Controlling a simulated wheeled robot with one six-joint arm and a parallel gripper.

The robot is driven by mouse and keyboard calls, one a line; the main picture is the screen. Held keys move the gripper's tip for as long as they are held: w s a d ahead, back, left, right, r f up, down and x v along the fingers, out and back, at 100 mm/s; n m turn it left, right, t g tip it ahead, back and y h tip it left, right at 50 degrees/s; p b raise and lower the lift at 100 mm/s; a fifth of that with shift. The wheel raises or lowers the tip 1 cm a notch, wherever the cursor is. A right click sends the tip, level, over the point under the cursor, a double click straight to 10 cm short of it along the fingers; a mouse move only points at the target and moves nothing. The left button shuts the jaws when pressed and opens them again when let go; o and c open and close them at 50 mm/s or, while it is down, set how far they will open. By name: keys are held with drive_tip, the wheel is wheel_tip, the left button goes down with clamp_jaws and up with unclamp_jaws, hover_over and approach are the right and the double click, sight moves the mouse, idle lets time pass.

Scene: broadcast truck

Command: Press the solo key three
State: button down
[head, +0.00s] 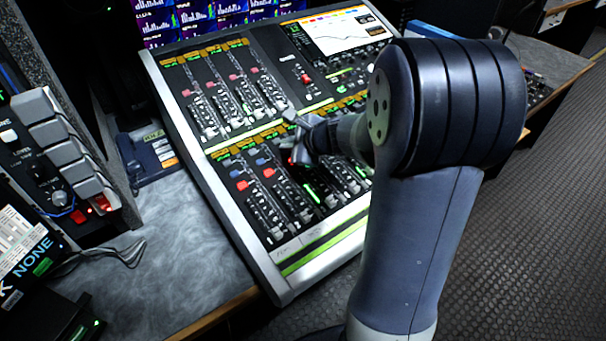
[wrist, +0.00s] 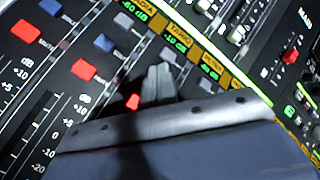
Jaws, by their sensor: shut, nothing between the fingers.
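The mixing console (head: 222,192) stands on the desk with rows of faders and small keys. In its front bank, the two leftmost strips each have a blue key above a red key. The wrist view shows the first blue key (wrist: 50,7) and the second blue key (wrist: 103,43). A third red key (wrist: 132,102) shows beside my fingers. The place above it, where solo key three would fit the pattern, is hidden by my gripper. My gripper (head: 302,150) is shut and empty over this third strip; its fingers also show in the wrist view (wrist: 158,84). I cannot tell whether they touch the panel.
A small screen (head: 340,30) is at the console's top right, with meter displays (head: 190,18) behind. A rack unit with large grey keys (head: 62,140) stands at the left. Bare desk (head: 180,245) lies between them. My arm hides the console's right side.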

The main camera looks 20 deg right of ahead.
idle(0.4)
drive_tip(key=shift+s+r+p, duration=0.1)
drive_tip(key=shift+r+p, duration=0.5)
drive_tip(key=shift+r, duration=0.15)
wheel_tip(320, 180, up, 6)
drive_tip(key=p, duration=0.5)
drive_tip(key=shift+s+d, duration=0.15)
drive_tip(key=shift+s, duration=0.25)
